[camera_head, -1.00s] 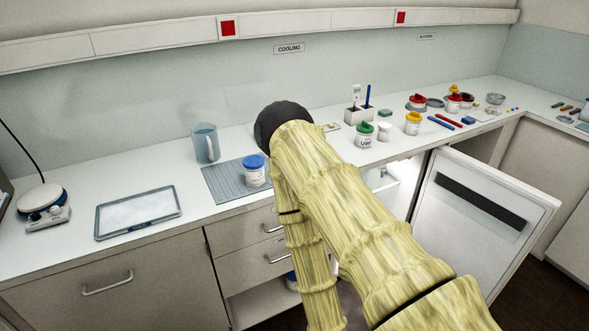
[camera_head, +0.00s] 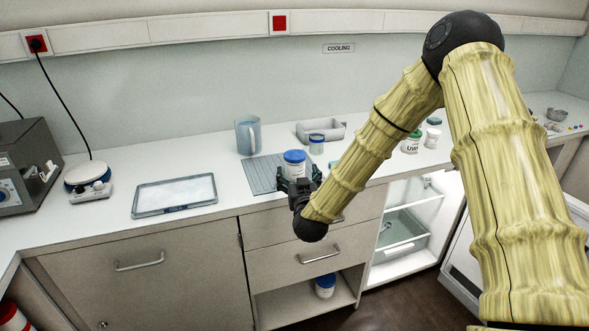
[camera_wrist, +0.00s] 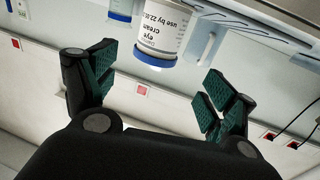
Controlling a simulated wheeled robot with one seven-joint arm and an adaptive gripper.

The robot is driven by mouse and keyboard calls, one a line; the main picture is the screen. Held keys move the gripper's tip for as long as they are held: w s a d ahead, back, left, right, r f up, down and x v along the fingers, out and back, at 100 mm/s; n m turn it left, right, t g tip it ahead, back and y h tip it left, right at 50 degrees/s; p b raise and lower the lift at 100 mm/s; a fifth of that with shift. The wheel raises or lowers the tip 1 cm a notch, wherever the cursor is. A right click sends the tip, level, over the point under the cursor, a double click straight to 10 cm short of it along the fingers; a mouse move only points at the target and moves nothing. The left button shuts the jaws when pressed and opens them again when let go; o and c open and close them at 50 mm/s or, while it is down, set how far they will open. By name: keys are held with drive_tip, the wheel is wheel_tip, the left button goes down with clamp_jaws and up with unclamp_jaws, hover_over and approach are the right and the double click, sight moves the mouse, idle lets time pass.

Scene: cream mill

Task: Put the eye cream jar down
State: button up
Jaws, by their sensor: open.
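The eye cream jar (camera_head: 294,164), white with a blue lid, stands upright on the grey ribbed mat (camera_head: 262,176). In the wrist view, which is upside down, its label (camera_wrist: 162,36) reads "eye cream". My gripper (camera_head: 299,184) is at the jar's front side, low over the counter edge. In the wrist view its dark green finger pads are spread apart and the jar shows between and beyond the tips. I see no pad pressing on it. The fingers hide the jar's lower part in the head view.
A blue mug (camera_head: 248,135) stands behind the mat. A smaller blue-lidded jar (camera_head: 316,144) and a grey tray (camera_head: 321,130) are behind right. A flat framed tray (camera_head: 175,195) lies left. The fridge (camera_head: 408,220) is open below right.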

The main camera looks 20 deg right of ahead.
sight(295, 157)
drive_tip(key=w, duration=0.3)
drive_tip(key=w+p, duration=0.1)
drive_tip(key=shift+w+d+r, duration=0.15)
drive_tip(key=shift+w+d, duration=0.1)
drive_tip(key=shift+d, duration=0.15)
drive_tip(key=shift+w+d+f+p, duration=0.1)
drive_tip(key=shift+w+d+p, duration=0.25)
drive_tip(key=shift+w, duration=0.65)
drive_tip(key=shift+w+d+f+p, duration=0.15)
drive_tip(key=shift+w+p, duration=0.25)
drive_tip(key=shift+w, duration=0.6)
drive_tip(key=shift+w+d+r+p, duration=0.1)
drive_tip(key=shift+w+d+p, duration=0.25)
drive_tip(key=shift+w, duration=0.65)
drive_tip(key=c, duration=1.2)
drive_tip(key=shift+o, duration=0.2)
drive_tip(key=shift+a, duration=0.1)
